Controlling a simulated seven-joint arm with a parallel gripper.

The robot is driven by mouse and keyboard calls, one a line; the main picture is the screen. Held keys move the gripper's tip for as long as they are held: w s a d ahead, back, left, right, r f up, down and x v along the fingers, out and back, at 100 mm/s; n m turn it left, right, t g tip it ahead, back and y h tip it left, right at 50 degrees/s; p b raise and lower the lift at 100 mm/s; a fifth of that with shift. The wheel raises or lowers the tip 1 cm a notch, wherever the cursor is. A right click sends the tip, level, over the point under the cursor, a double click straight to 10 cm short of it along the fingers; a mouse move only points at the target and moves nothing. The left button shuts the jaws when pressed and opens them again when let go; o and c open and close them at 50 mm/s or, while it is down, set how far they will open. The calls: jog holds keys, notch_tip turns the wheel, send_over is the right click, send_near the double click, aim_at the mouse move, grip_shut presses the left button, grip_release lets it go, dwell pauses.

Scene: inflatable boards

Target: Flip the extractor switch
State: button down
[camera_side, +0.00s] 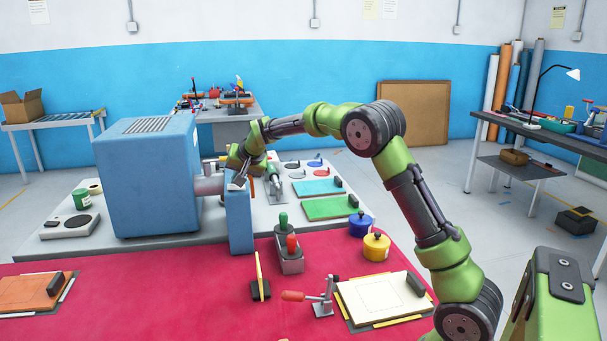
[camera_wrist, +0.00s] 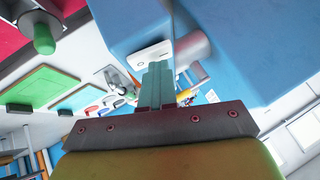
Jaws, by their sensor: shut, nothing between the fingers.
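The extractor is a large blue box (camera_side: 147,185) with a grey pipe (camera_side: 208,185) on its right side. A narrow blue post (camera_side: 240,222) stands beside the pipe. A small white switch plate (camera_side: 236,185) sits at the top of the post; it also shows in the wrist view (camera_wrist: 150,53). My gripper (camera_side: 238,177) is just above the post's top, close to the switch. In the wrist view my gripper's fingers (camera_wrist: 158,68) are together, empty, their tips overlapping the lower edge of the plate. I cannot tell whether they touch it, or which way the switch is set.
A holder with green and red handles (camera_side: 289,255) stands in front of the post. Blue (camera_side: 361,225) and yellow (camera_side: 376,247) pots, a toggle clamp (camera_side: 318,297) and a green board (camera_side: 330,207) lie to the right. The red mat (camera_side: 180,305) has free room at the front.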

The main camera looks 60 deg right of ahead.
aim_at(236, 188)
jog(key=shift+a+f, duration=0.2)
jog(key=shift+a, duration=0.1)
jog(key=shift+w+a+r, duration=0.1)
jog(key=shift+w+r, duration=0.05)
jog(key=shift+r, duration=1.25)
jog(key=shift+w+r, duration=0.15)
jog(key=shift+r, duration=1.2)
jog(key=s+f, duration=0.1)
jog(key=s+a+f+g, duration=0.1)
jog(key=f, duration=0.1)
jog(key=shift+s+n+y, duration=0.2)
jog(key=shift+n+y, duration=0.1)
jog(key=shift+n, duration=0.1)
jog(key=s+a+n+y, duration=0.1)
jog(key=s+a+n, duration=0.1)
jog(key=s+a, duration=0.4)
jog(key=s+a+n+y, duration=0.1)
jog(key=s+a, duration=0.4)
jog(key=s, duration=1.2)
jog(key=s+a+n+y, duration=0.1)
jog(key=s+a, duration=0.5)
jog(key=s, duration=0.6)
jog(key=shift+a+r+n+y, duration=0.3)
jog(key=shift+r+n+y, duration=0.15)
jog(key=shift+n, duration=0.35)
